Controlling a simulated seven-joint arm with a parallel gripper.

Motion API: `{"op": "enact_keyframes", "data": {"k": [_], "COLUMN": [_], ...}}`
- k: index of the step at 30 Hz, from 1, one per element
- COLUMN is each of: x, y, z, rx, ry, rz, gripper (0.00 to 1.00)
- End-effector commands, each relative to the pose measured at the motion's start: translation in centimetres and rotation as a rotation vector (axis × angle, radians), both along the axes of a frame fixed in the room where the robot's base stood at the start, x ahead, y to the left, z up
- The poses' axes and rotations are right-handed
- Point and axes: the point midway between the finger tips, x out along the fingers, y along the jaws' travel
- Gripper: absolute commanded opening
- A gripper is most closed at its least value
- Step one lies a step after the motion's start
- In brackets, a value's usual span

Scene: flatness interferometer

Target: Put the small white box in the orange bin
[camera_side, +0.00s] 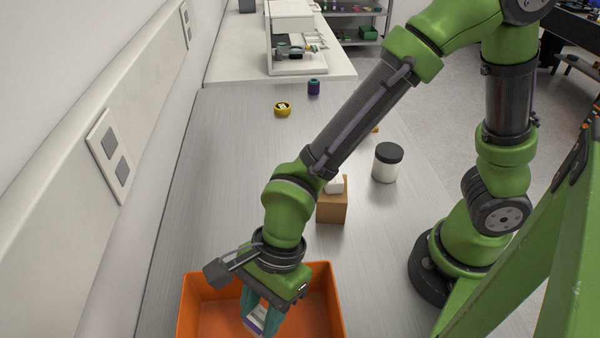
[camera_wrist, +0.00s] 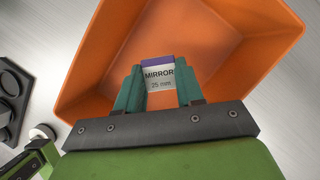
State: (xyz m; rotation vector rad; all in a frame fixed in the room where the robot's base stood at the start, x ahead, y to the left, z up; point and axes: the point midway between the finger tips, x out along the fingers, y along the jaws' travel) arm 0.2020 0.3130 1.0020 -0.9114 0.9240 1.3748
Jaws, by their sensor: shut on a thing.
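My gripper (camera_side: 262,312) is shut on a small white box (camera_side: 256,321) with a purple band. In the wrist view, the box (camera_wrist: 160,76) sits between the teal fingers of my gripper (camera_wrist: 160,92) and reads "MIRROR 25 mm". The orange bin (camera_side: 192,305) is at the bottom of the side view, and it also shows in the wrist view (camera_wrist: 257,47). My gripper and the box are over the bin's opening, within its walls as seen from above. The height of the box above the bin floor is hard to tell.
A brown block (camera_side: 333,210) with a white piece (camera_side: 335,186) on top stands behind the bin, partly behind my arm. A black-lidded jar (camera_side: 387,163), a yellow round item (camera_side: 282,109) and a purple item (camera_side: 314,87) stand farther back. A wall borders the left.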

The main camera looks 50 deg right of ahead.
Motion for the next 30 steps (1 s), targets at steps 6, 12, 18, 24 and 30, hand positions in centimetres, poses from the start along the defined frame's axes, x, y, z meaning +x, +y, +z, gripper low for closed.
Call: {"op": "enact_keyframes", "data": {"k": [6,12,18,24,30], "x": [0.0,0.0,0.0,0.0,0.0], "y": [-0.1,0.0,0.0,0.0,0.0], "z": [-2.4,-5.1,-5.4,-5.6,-5.6], "rx": [-0.002,-0.001,0.001,0.0,0.001], "ry": [0.004,0.003,-0.001,0.0,-0.001], "rz": [-0.001,-0.001,0.0,0.001,0.001], "gripper": [0.0,0.0,0.0,0.0,0.62]}}
